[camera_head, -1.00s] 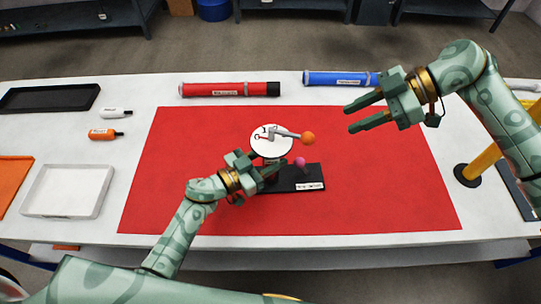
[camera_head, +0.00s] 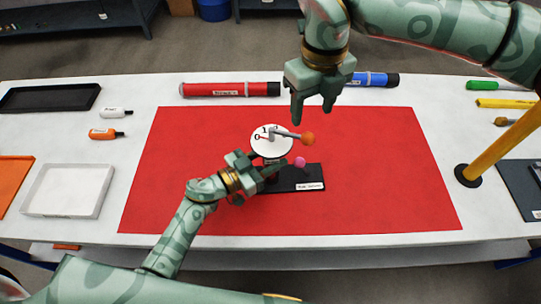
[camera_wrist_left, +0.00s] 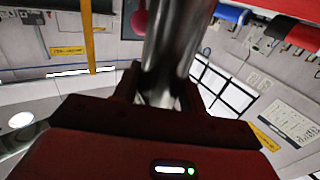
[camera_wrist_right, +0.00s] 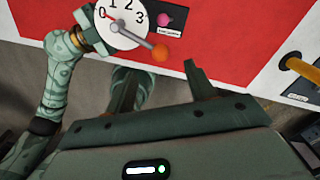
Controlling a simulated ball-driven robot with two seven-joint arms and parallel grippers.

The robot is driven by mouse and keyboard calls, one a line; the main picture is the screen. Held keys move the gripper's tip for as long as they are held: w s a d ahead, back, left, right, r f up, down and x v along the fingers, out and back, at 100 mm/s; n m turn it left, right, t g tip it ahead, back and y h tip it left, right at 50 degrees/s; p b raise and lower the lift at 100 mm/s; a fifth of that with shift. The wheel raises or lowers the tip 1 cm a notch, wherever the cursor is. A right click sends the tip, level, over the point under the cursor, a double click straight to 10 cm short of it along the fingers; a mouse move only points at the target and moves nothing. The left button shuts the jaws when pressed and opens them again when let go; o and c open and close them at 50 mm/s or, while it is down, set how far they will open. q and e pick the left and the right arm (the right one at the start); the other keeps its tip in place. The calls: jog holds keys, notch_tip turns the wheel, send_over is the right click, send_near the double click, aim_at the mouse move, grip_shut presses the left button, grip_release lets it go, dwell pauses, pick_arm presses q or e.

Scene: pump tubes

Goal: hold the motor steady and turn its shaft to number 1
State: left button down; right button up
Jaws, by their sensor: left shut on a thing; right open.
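The motor stands on a black base plate (camera_head: 306,180) on the red mat. Its white dial (camera_head: 264,146) faces up and carries the numbers 0 to 3; it also shows in the right wrist view (camera_wrist_right: 122,22). A grey crank arm (camera_head: 288,134) with an orange knob (camera_head: 308,138) sits on top; its red pointer is near the 0 (camera_wrist_right: 107,16). My left gripper (camera_head: 268,172) is shut on the motor's metal body (camera_wrist_left: 172,50) below the dial. My right gripper (camera_head: 313,112) is open and empty, pointing down behind the crank.
A pink knob (camera_head: 300,162) stands on the base plate. A red tube (camera_head: 230,90) and a blue tube (camera_head: 376,79) lie at the back. A yellow post (camera_head: 500,148) stands at the right. The red mat (camera_head: 390,165) is clear around the motor.

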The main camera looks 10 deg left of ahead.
aim_at(309, 134)
jog(key=shift+d+n, duration=0.1)
jog(key=shift+n, duration=1)
jog(key=shift+f, duration=0.15)
notch_tip(309, 134, down, 10)
jog(key=shift+r, duration=0.15)
jog(key=c, duration=1.1)
